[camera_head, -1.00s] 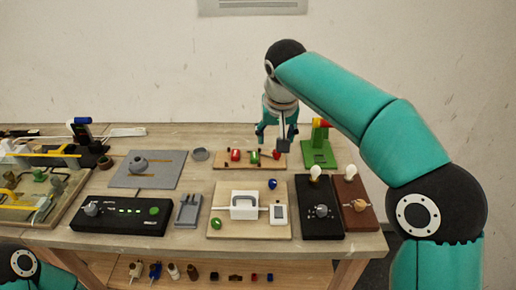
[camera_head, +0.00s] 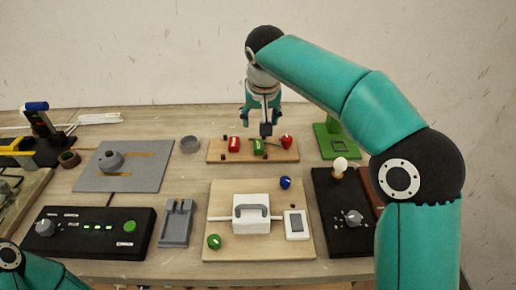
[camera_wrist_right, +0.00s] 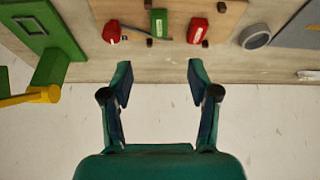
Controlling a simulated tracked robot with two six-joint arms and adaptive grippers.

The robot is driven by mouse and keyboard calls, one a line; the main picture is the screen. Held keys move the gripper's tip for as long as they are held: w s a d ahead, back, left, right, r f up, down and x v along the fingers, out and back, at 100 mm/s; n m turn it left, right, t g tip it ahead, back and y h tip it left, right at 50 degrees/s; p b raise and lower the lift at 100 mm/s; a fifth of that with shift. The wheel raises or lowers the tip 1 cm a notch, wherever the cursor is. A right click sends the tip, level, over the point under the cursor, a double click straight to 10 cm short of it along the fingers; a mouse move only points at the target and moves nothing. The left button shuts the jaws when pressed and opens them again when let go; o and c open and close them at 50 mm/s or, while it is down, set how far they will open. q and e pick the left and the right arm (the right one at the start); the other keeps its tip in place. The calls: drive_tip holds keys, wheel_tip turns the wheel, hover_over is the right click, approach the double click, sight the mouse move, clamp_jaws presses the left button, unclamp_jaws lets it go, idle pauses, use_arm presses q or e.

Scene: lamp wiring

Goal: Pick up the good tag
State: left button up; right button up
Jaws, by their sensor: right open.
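A green tag-like block (camera_head: 258,147) with a pale label sits in the middle of a wooden board (camera_head: 215,156) at the back of the bench. A red block (camera_head: 234,144) is on its left and a red piece (camera_head: 286,142) on its right. The green block also shows in the right wrist view (camera_wrist_right: 159,22); I cannot read its label. My right gripper (camera_head: 262,118) is open and empty near the board's back. In the right wrist view its fingertips (camera_wrist_right: 160,80) are apart, with the green block beyond the gap. My left gripper is out of view.
A green stand (camera_head: 332,142) is right of the board, with a yellow part in the wrist view (camera_wrist_right: 30,98). A grey ring (camera_head: 190,144) lies left. In front are a white switch unit (camera_head: 252,210), a black panel (camera_head: 95,232) and a bulb (camera_head: 340,165).

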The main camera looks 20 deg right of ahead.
hover_over(258, 143)
drive_tip(key=s, duration=0.3)
wheel_tip(258, 143, down, 8)
drive_tip(key=shift+a, duration=0.1)
drive_tip(key=shift+w+a+p+x, duration=0.15)
drive_tip(key=shift+p+x, duration=0.1)
drive_tip(key=shift+x, duration=1.1)
drive_tip(key=shift+w+a+p+x, duration=0.1)
drive_tip(key=shift+p+x, duration=0.15)
drive_tip(key=shift+x, duration=1.15)
drive_tip(key=shift+d+r, duration=0.1)
drive_tip(key=shift+r, duration=0.05)
drive_tip(key=c, duration=1)
